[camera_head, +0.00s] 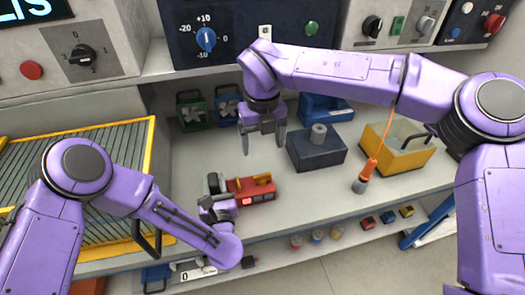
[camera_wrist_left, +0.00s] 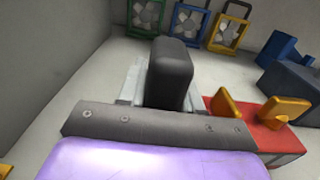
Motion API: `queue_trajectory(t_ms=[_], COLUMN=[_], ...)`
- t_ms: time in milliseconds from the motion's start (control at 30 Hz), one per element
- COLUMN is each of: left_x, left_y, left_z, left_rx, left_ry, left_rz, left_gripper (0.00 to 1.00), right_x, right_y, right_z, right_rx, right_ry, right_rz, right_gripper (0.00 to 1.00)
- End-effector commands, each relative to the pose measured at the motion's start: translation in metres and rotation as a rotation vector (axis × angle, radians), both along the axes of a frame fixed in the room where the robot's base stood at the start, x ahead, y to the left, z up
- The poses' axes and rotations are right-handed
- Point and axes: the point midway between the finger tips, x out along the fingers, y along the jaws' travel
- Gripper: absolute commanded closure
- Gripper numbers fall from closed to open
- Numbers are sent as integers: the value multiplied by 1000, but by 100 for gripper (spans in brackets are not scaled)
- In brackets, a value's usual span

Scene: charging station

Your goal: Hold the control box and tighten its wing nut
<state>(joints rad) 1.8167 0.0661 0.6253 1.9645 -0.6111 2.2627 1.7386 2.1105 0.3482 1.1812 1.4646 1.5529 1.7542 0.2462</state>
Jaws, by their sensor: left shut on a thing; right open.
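The control box (camera_head: 258,196) is red and lies on the bench, with its yellow wing nut (camera_head: 264,179) on top. In the left wrist view the red box (camera_wrist_left: 265,137) shows at the right, with two upright yellow wings (camera_wrist_left: 285,108). My left gripper (camera_head: 219,197) is shut on the left end of the control box; the gripped part is mostly hidden by the dark finger. My right gripper (camera_head: 263,140) is open and empty, fingers pointing down, above the bench and behind the control box, apart from the wing nut.
A dark block with a grey knob (camera_head: 316,153) stands right of my right gripper. A yellow bin (camera_head: 400,158) and an orange-corded plug (camera_head: 361,185) are further right. Green and blue fan units (camera_head: 193,110) stand at the back. A yellow-framed slatted panel (camera_head: 150,148) is at left.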

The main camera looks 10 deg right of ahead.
Motion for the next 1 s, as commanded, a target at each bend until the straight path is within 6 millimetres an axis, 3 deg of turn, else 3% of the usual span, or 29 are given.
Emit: queue_trajectory(t_ms=[300,333,400,767,1000], left_x=[0,0,0,-7,-63], left_y=[0,0,0,-2,-10], left_z=[0,0,0,0,0], left_rx=[0,0,0,0,4], left_ry=[-1,-1,-1,0,1], left_rz=[1,1,1,-3,-8], left_gripper=[100,56,36,36,36], right_x=[0,0,0,0,0], right_y=[0,0,0,0,0], right_z=[0,0,0,0,0], right_rx=[0,0,0,-1,-1], right_ry=[1,1,1,1,1], right_rz=[0,0,0,0,0], right_gripper=[19,19,19,19,19])
